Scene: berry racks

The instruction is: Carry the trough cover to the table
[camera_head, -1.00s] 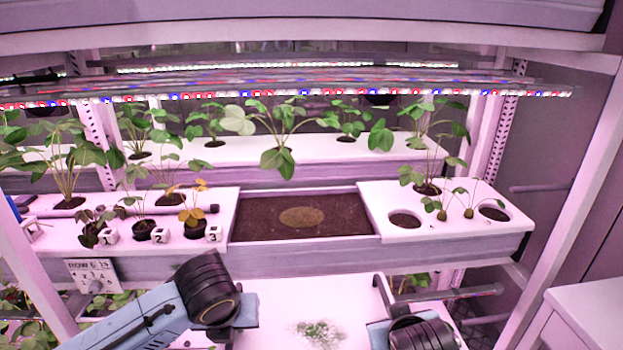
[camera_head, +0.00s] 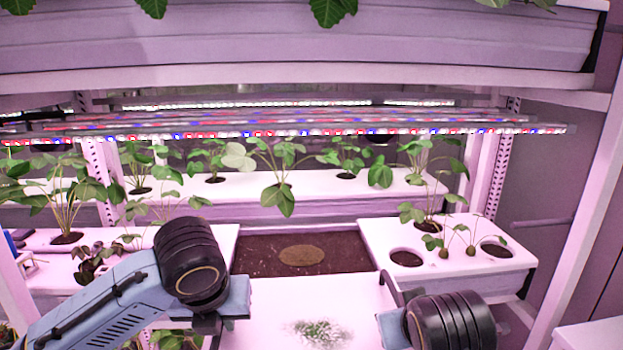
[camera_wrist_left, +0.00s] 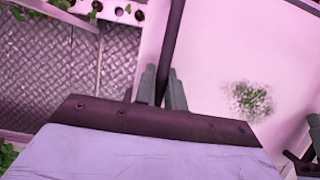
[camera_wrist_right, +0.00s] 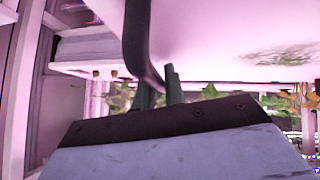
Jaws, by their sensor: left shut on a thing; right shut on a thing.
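The trough cover (camera_head: 290,305) is a flat white panel with a green speckled patch. It is off the trough and hangs in front of it, between my two grippers. My left gripper (camera_head: 208,326) is shut on the dark handle bar at the cover's left end; its fingers (camera_wrist_left: 163,90) close on the bar in the left wrist view. My right gripper (camera_head: 388,318) is shut on the handle at the right end; that curved dark handle (camera_wrist_right: 134,40) shows in the right wrist view. The open trough (camera_head: 345,258) shows dark soil with a round brown patch. I see no clear table.
White planted covers flank the opening, with the right one (camera_head: 480,255) having open holes. An LED bar (camera_head: 300,131) and an upper trough (camera_head: 300,40) overhang the shelf. A rack post (camera_head: 585,220) stands at right. A pale surface (camera_head: 595,338) shows at the bottom right corner.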

